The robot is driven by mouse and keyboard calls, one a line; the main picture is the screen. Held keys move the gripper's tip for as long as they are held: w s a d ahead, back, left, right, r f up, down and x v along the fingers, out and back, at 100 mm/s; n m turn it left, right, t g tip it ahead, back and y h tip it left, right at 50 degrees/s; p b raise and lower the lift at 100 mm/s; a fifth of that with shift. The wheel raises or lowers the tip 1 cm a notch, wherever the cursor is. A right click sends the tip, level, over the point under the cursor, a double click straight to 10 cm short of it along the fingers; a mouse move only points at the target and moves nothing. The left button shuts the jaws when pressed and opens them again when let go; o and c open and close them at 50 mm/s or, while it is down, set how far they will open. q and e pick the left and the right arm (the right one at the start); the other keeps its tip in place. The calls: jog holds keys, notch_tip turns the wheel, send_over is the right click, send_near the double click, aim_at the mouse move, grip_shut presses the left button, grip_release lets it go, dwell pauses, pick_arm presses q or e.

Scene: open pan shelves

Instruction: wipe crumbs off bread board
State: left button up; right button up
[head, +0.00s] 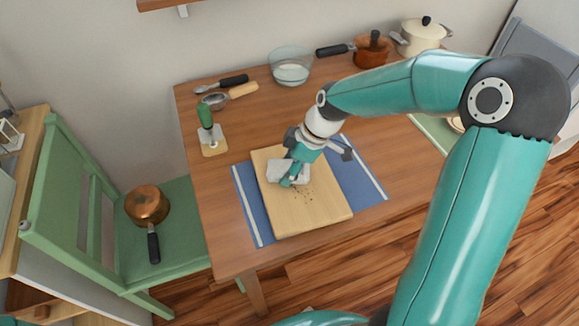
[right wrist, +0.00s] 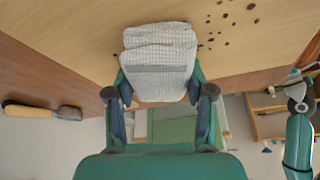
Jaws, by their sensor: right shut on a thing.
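The pale wooden bread board (head: 322,213) lies on a blue mat with white stripes. Dark crumbs (head: 303,194) are scattered near its middle; they also show at the top of the right wrist view (right wrist: 228,16). My right gripper (head: 290,178) is over the board's upper left part, shut on a folded pale grey cloth (right wrist: 159,55). In the head view the cloth (head: 274,172) is low over the board, left of the crumbs; I cannot tell whether it touches. My left gripper is not seen in the head view.
The blue mat (head: 249,205) lies on the wooden table (head: 210,225). A green chair (head: 178,235) holds another copper pan (head: 147,206).

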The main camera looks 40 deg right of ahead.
aim_at(313, 169)
jog(key=shift+w+a, duration=0.3)
jog(key=shift+a, duration=0.7)
jog(key=shift+w+a, duration=0.3)
jog(key=shift+a, duration=0.65)
jog(key=shift+w+a, duration=0.3)
jog(key=shift+a, duration=0.7)
jog(key=shift+s+d+f+b, duration=0.1)
jog(key=shift+s+d+b, duration=0.15)
jog(key=shift+d, duration=0.4)
jog(key=shift+s+d+r+b, duration=0.15)
jog(key=shift+d+b, duration=0.15)
jog(key=shift+d, duration=0.35)
jog(key=shift+s+d+f+b, duration=0.15)
jog(key=shift+s+d+b, duration=0.1)
jog(key=shift+d, duration=0.4)
jog(key=shift+s+d, duration=0.15)
jog(key=shift+d, duration=0.4)
jog(key=shift+s+d, duration=0.15)
jog(key=shift+d, duration=0.35)
jog(key=shift+s+d+b, duration=0.3)
jog(key=shift+d+b, duration=0.05)
jog(key=shift+d, duration=0.65)
jog(key=shift+s+d+b, duration=0.35)
jog(key=shift+d, duration=0.6)
jog(key=shift+s+d+b, duration=0.3)
jog(key=shift+d+b, duration=0.05)
jog(key=shift+d, duration=0.65)
